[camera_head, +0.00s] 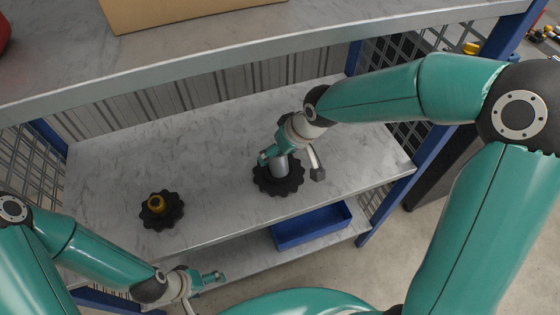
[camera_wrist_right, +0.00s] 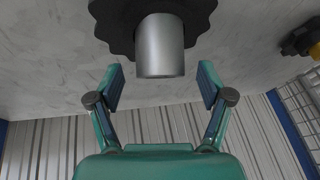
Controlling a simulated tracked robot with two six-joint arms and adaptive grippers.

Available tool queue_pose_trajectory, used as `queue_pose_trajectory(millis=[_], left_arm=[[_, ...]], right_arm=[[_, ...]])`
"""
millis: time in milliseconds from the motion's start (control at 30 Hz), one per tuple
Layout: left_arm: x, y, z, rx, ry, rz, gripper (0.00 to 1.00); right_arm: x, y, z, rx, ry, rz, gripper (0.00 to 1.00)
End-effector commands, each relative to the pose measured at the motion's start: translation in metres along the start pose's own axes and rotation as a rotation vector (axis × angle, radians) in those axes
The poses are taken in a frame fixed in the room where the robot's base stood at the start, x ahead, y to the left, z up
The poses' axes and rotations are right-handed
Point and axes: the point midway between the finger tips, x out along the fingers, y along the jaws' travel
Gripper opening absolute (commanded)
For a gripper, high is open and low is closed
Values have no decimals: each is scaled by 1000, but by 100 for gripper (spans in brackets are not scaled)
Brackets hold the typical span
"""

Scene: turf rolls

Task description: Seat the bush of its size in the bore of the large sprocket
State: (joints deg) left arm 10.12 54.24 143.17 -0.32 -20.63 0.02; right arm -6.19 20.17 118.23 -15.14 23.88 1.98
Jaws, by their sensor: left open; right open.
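The large black sprocket (camera_head: 292,183) lies flat on the middle shelf, right of centre; its toothed edge shows in the right wrist view (camera_wrist_right: 110,18). A silver-grey cylindrical bush (camera_head: 280,167) stands upright at its middle, also seen in the right wrist view (camera_wrist_right: 160,48). How deep it sits in the bore is hidden. My right gripper (camera_head: 277,152) is open at the bush's upper end, its fingers on either side and apart from it in the wrist view. My left gripper (camera_head: 216,277) is open and empty, low in front of the shelf.
A smaller black sprocket (camera_head: 170,217) with a brass-yellow bush (camera_head: 156,203) at its middle lies to the left on the shelf. A blue tray (camera_head: 312,228) is on the lower shelf. The upper shelf (camera_head: 300,38) overhangs at the back. Shelf between the sprockets is clear.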

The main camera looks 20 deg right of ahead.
Motion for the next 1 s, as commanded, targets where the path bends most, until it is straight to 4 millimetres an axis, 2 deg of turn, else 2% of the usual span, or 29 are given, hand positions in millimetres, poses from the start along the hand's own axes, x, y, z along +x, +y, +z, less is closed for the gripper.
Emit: queue_pose_trajectory(millis=[133, 600, 1000], left_arm=[[0, 0, 0, 0, 0, 0, 80], [0, 0, 0, 0, 0, 0, 80], [-1, 0, 0, 0, 0, 0, 80]], right_arm=[[0, 0, 0, -1, 1, 0, 79], [-1, 0, -1, -2, 2, 0, 1], [-7, -1, -4, -2, 4, 1, 0]])
